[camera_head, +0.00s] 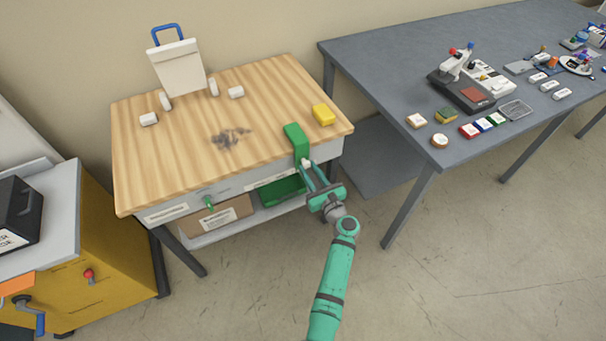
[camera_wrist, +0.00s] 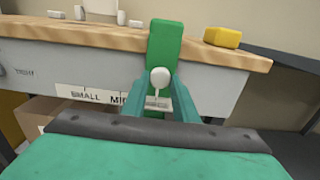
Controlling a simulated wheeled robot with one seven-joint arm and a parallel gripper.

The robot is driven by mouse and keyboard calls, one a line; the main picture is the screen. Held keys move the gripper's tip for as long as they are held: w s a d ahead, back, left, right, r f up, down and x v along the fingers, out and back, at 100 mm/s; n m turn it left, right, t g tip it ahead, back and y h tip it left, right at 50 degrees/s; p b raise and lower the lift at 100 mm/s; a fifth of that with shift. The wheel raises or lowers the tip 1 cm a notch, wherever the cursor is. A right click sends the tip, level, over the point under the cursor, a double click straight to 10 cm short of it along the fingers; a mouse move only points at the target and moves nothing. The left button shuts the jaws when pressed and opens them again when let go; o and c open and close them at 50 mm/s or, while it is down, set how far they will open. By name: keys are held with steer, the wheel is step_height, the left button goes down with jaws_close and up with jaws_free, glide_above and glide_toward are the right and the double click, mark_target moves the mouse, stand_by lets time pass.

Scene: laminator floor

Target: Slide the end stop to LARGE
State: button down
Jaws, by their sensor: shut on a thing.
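The end stop is a green upright piece (camera_head: 296,140) at the front right edge of the wooden-topped table (camera_head: 180,120). It also shows in the wrist view (camera_wrist: 165,45), with a pale round knob (camera_wrist: 160,76) on its front. My gripper (camera_head: 306,171) is at the table's front edge, its two fingers either side of the knob, shut on it. In the wrist view the label strip on the table front reads "SMALL" (camera_wrist: 85,94) and then "MI", left of the end stop.
A yellow block (camera_head: 323,115) lies on the tabletop just right of the end stop. A dark smudge or pile (camera_head: 230,138) and a white stand (camera_head: 178,68) are further left. A grey table (camera_head: 390,110) with several items stands close on the right.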

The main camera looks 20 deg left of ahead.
steer(key=shift+w+d, duration=0.2)
steer(key=shift+d, duration=0.1)
steer(key=c, duration=1.4)
jaws_free()
steer(key=shift+s+d, duration=0.3)
steer(key=shift+s, duration=0.15)
steer(key=v, duration=0.9)
steer(key=shift+s+d, duration=0.25)
steer(key=shift+d, duration=0.05)
